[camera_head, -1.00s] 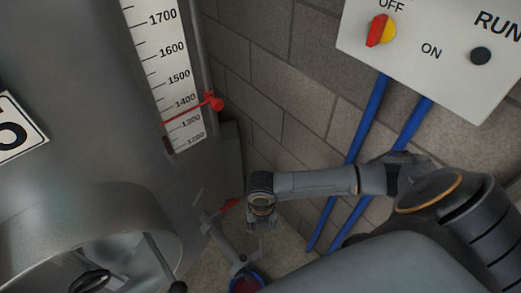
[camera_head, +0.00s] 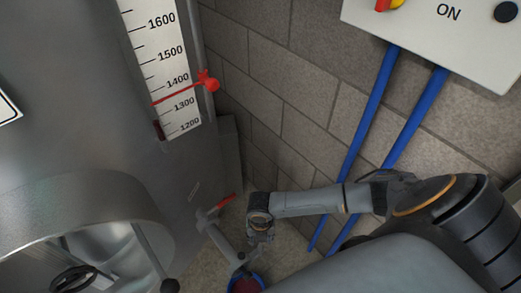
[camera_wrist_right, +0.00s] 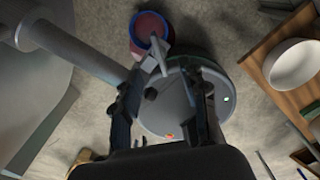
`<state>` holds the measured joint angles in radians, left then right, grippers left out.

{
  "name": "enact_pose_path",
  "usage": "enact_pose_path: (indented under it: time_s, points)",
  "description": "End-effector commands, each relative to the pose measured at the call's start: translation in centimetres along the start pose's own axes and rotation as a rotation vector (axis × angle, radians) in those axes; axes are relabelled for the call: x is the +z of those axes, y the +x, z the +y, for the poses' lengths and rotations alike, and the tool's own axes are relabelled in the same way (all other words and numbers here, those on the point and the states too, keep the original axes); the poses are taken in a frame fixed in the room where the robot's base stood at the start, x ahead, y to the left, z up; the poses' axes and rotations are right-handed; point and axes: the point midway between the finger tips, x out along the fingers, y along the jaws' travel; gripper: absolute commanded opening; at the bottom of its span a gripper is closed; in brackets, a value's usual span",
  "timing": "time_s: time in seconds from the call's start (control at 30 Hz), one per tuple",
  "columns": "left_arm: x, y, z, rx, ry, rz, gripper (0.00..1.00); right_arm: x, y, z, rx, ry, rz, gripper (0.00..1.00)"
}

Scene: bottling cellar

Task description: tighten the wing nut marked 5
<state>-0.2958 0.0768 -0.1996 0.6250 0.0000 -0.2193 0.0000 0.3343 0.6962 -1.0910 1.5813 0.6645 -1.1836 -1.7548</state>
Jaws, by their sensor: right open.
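No wing nut and no mark 5 can be made out in either view. The steel tank's round opening (camera_head: 85,205) is at the lower left of the head view, with a dark handwheel (camera_head: 72,278) and a rod ending in a black knob (camera_head: 169,286). My right gripper (camera_head: 262,242) hangs right of the tank's outlet valve, apart from the opening. In the right wrist view my right gripper (camera_wrist_right: 168,82) is open, with nothing held between its fingers. My left gripper is not in view.
The outlet valve with red handle (camera_head: 223,201) stands above a blue-rimmed tub (camera_head: 246,282). Blue pipes (camera_head: 362,140) run down the brick wall from a switch panel (camera_head: 440,35). A white bowl (camera_wrist_right: 294,62) sits on a wooden shelf (camera_wrist_right: 252,60) at the wrist view's right.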

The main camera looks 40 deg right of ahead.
Motion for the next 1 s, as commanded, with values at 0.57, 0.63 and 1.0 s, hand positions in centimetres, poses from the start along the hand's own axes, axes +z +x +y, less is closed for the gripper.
enact_pose_path:
  time_s: [0.57, 0.63, 1.0]
  points:
    - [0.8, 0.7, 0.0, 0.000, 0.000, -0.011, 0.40, 0.0, 5.3, 0.0, 0.001, -0.001, 0.000, 0.43]
    - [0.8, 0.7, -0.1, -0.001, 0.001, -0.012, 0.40, 0.0, 5.3, 0.0, 0.001, -0.001, 0.000, 0.43]
    - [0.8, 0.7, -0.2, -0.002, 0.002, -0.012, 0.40, 0.0, 5.3, 0.0, 0.001, 0.000, 0.000, 0.00]
